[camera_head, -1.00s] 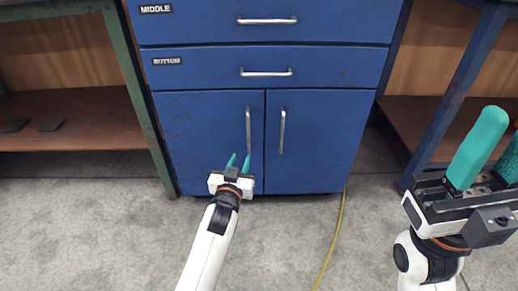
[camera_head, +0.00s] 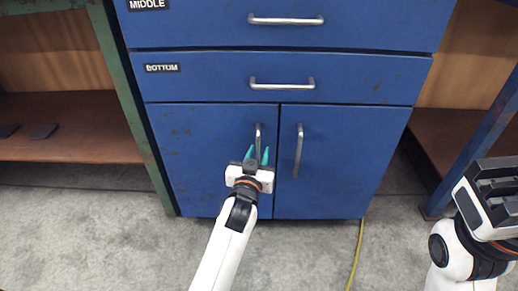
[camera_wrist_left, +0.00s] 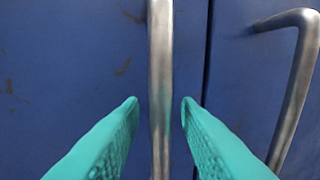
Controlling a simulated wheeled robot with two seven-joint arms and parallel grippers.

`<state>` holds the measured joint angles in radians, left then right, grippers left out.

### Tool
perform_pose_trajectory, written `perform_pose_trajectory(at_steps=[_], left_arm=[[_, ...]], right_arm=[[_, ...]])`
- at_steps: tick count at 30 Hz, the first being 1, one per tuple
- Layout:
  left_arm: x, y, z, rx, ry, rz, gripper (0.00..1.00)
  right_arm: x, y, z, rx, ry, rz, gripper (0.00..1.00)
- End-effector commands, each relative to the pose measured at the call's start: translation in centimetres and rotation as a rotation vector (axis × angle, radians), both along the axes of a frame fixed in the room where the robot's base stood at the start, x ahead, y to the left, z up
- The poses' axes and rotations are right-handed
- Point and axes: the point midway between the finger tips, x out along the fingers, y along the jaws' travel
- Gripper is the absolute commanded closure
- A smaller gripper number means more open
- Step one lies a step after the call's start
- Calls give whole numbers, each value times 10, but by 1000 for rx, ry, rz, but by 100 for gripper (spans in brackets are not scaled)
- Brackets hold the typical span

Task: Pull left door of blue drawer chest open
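The blue drawer chest has a left door (camera_head: 195,150) with a vertical metal handle (camera_head: 257,138), and the door looks closed. My left gripper (camera_head: 257,154) is in front of the lower part of that handle, with teal fingers apart. In the left wrist view the handle (camera_wrist_left: 160,80) runs upright between the two open fingertips (camera_wrist_left: 160,105), with a gap on each side. My right gripper (camera_head: 495,195) is at the right edge, partly cut off; its fingers are out of frame.
The right door (camera_head: 335,165) has its own handle (camera_head: 298,150) close by on the right. Drawers marked MIDDLE and BOTTOM (camera_head: 280,75) are above. Green-framed shelving (camera_head: 130,110) stands left. A yellow cable (camera_head: 356,255) lies on the open grey floor (camera_head: 120,240).

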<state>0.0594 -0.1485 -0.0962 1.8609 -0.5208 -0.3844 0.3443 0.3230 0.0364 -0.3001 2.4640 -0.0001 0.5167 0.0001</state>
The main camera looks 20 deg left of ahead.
Motion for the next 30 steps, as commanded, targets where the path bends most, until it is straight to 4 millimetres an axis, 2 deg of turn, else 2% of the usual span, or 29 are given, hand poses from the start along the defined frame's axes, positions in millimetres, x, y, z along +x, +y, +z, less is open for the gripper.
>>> perform_pose_trajectory(at_steps=[8,13,26,30], left_arm=[[0,0,0,0,0,0,72],[0,0,0,0,0,0,100],[-6,-1,2,2,1,-18,100],[-18,-1,5,5,3,-60,100]], right_arm=[[0,0,0,-1,-1,0,64],[0,0,0,-1,-1,0,64],[-1,0,7,2,-4,2,64],[11,-1,-4,4,69,2,64]])
